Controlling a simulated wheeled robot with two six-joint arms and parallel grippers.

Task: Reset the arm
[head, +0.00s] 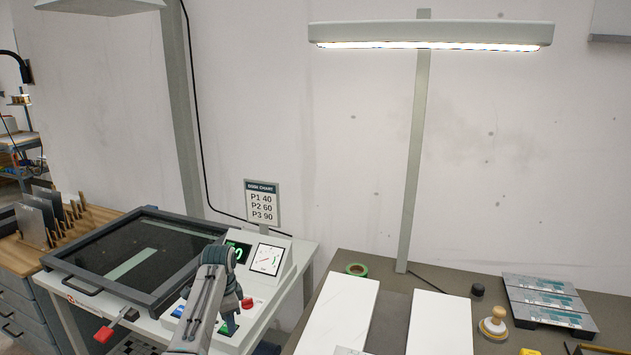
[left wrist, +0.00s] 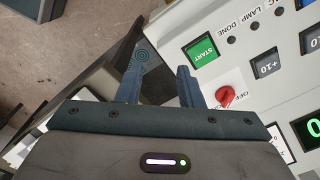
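My left arm reaches over the control panel (head: 262,287) of the plate processor in the head view, with the left gripper (head: 230,322) pointing down near the panel's front edge. In the left wrist view the two fingers of the left gripper (left wrist: 160,88) are apart with nothing between them. A green START button (left wrist: 201,48) and a red knob (left wrist: 226,96) lie just beyond and beside the fingers. A green-digit display (head: 238,252) is partly hidden behind my arm. My right gripper is not in view.
On the table (head: 400,285) at right are white boards (head: 440,322), green tape (head: 356,269), a wooden-handled stamp (head: 494,325) and a plate rack (head: 550,305).

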